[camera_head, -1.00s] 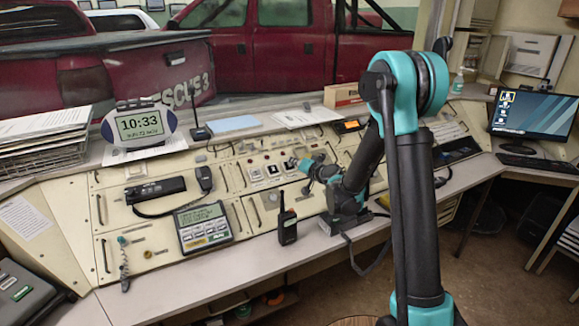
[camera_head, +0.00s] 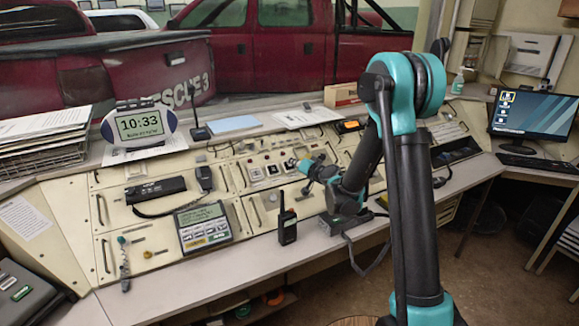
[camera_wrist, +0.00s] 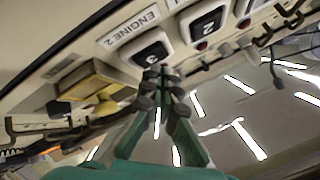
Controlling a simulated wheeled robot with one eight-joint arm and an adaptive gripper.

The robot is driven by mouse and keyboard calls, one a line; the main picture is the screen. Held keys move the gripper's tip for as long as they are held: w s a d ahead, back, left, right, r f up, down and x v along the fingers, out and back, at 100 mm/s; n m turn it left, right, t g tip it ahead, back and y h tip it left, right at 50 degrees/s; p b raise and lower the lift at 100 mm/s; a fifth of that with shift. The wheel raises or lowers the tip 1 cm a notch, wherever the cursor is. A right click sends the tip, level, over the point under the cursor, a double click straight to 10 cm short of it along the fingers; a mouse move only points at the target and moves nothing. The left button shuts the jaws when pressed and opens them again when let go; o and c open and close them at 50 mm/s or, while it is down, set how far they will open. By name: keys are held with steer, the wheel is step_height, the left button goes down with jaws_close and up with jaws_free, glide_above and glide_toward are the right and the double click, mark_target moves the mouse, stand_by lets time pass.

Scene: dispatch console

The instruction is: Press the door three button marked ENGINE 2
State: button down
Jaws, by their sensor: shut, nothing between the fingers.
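The door three button (camera_wrist: 152,53), a black key with a white 3 in a white housing, is near the top centre of the wrist view. The ENGINE 2 label (camera_wrist: 132,27) is beside it on the cream panel. My gripper (camera_wrist: 163,73) is shut and empty, its fingertips right by the lower edge of this button; I cannot tell whether they touch it. In the head view my gripper (camera_head: 303,165) is at the middle of the console, by a row of small white-framed buttons. Which of these is button 3 is too small to read there.
A button marked 2 (camera_wrist: 207,27) is beside button 3. A yellow block (camera_wrist: 98,80) sticks out of the panel on the other side.

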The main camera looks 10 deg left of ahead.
steer(key=shift+w+a+f, duration=0.2)
steer(key=shift+w+f, duration=0.1)
steer(key=shift+f, duration=0.25)
stand_by(0.9)
steer(key=shift+r, duration=0.1)
steer(key=shift+s+d+r, duration=0.25)
steer(key=shift+s+r, duration=0.15)
steer(key=shift+r, duration=0.25)
steer(key=r, duration=0.1)
steer(key=s+d+r, duration=0.1)
steer(key=s+r, duration=0.1)
steer(key=r, duration=0.1)
steer(key=shift+s+d+r, duration=0.1)
steer(key=shift+s+d, duration=0.05)
steer(key=shift+d, duration=0.15)
stand_by(0.3)
stand_by(0.6)
step_height(320, 180, up, 8)
stand_by(0.6)
